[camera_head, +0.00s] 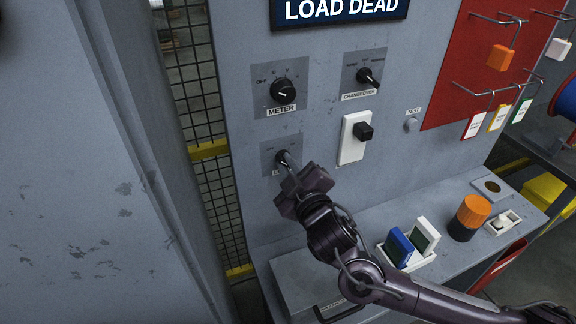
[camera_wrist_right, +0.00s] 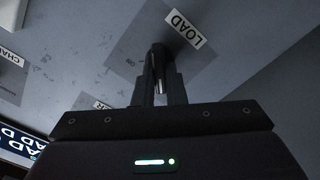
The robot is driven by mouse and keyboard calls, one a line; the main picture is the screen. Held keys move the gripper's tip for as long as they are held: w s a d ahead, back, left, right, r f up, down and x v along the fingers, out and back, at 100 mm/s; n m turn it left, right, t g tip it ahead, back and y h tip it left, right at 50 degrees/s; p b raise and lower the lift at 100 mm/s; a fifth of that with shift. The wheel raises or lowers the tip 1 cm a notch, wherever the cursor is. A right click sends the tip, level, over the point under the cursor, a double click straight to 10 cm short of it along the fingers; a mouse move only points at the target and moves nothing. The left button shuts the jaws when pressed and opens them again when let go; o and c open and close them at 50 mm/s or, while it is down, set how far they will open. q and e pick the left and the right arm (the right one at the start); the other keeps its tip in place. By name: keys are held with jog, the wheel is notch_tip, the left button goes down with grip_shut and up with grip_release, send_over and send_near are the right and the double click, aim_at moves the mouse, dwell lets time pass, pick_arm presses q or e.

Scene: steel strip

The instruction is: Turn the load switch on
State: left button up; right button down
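The load switch (camera_head: 281,157) is a black knob on a grey plate at the lower left of the panel; its lower label is mostly hidden by my gripper. In the right wrist view its plate carries a LOAD label (camera_wrist_right: 188,28), and the dark knob (camera_wrist_right: 158,62) stands between my fingers. My right gripper (camera_head: 288,162) reaches it from the lower right, and its fingers (camera_wrist_right: 160,88) are close on both sides of the knob with no clear gap. A sign (camera_head: 340,9) above reads LOAD DEAD. My left gripper is not in view.
The METER knob (camera_head: 283,92) is just above, the CHANGEOVER knob (camera_head: 367,77) and a white switch plate with a black handle (camera_head: 353,145) to the right. A shelf below holds an orange-topped cylinder (camera_head: 473,212) and a tray with blue and white devices (camera_head: 410,245). Tags hang on a red board (camera_head: 445,85).

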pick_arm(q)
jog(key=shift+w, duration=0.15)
pick_arm(e)
jog(key=shift+f, duration=0.1)
jog(key=shift+m, duration=1.2)
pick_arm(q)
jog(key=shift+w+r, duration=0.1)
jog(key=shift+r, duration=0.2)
pick_arm(e)
jog(key=shift+w+d+m, duration=0.1)
jog(key=shift+d+m, duration=0.05)
jog(key=shift+m, duration=3.7)
jog(key=shift+d+m, duration=0.15)
jog(key=shift+m, duration=3.7)
jog(key=c, duration=1.5)
grip_release()
